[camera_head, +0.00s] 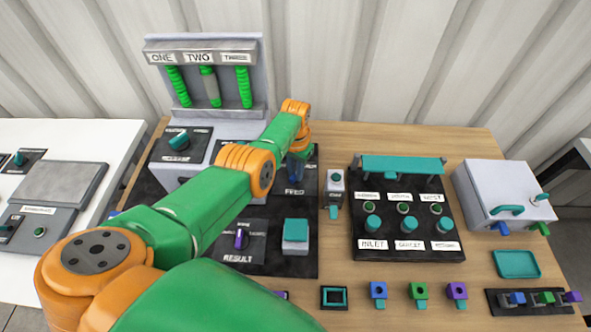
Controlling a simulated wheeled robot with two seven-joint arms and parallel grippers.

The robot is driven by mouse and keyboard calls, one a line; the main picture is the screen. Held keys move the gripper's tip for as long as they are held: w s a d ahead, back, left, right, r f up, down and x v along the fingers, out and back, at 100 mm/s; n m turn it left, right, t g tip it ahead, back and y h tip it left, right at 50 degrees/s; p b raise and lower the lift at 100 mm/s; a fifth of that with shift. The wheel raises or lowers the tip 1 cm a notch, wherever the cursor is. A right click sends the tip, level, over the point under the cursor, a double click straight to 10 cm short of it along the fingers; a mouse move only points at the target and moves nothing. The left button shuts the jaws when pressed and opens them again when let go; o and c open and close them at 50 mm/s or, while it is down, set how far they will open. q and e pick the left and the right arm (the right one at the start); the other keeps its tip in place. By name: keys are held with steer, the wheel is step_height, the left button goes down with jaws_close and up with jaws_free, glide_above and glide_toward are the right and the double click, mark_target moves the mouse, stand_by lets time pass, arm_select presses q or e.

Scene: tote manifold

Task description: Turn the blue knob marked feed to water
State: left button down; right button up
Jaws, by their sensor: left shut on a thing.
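The blue knob (294,177) stands above the FEED label (294,191) on the dark panel, at the middle of the head view. My left arm reaches in from the lower left, and my left gripper (298,160) points down at the knob. The gripper is shut on the blue knob, and its wrist and fingers hide most of it. The markings around the knob, including any water mark, are covered or too small to read. My right gripper is not in view.
A teal knob (179,141) and a purple knob (241,238) above RESULT flank my arm. A teal block (295,230) stands in front. A small switch box (335,183) and a black button panel (408,215) are to the right. A grey unit with green coils (208,88) stands behind.

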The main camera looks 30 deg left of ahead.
arm_select(q)
steer(key=shift+w+r+m, duration=0.1)
steer(key=shift+w+m, duration=0.05)
steer(key=shift+m, duration=0.35)
steer(key=c, duration=0.8)
jaws_free()
step_height(320, 180, up, 6)
steer(key=p, duration=0.4)
steer(key=shift+r, duration=0.55)
steer(key=shift+f, duration=0.1)
